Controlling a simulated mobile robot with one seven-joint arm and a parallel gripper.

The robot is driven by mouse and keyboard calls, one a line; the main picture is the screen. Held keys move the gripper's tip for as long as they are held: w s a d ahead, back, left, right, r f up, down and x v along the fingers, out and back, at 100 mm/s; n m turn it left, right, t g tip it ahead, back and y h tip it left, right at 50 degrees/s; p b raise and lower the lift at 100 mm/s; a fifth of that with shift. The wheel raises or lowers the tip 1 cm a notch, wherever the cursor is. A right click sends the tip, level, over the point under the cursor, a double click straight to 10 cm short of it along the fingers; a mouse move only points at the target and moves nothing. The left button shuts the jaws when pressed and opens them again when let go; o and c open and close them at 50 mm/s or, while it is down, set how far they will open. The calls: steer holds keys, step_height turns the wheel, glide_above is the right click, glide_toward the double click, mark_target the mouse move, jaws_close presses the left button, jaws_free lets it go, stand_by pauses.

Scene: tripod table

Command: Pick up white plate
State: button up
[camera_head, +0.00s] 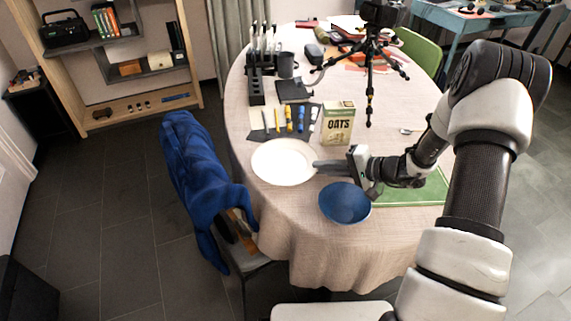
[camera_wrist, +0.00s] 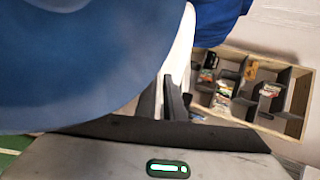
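The white plate (camera_head: 283,162) is at the near left edge of the round table, beside the blue bowl. My gripper (camera_head: 322,165) reaches in from the right, low and nearly level, with its fingertips at the plate's right rim. In the wrist view, the plate (camera_wrist: 178,52) shows as a thin white strip running down between the two fingers (camera_wrist: 162,98). The fingers are close together, one on each side of the rim, and look shut on it. I cannot tell whether the plate is clear of the cloth.
A blue bowl (camera_head: 345,202) sits just in front of my gripper and fills much of the wrist view (camera_wrist: 70,70). An oats box (camera_head: 338,123) stands behind. A green mat (camera_head: 415,190) lies under my wrist. A chair with a blue jacket (camera_head: 198,170) is at the left.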

jaws_close()
stand_by(1.4)
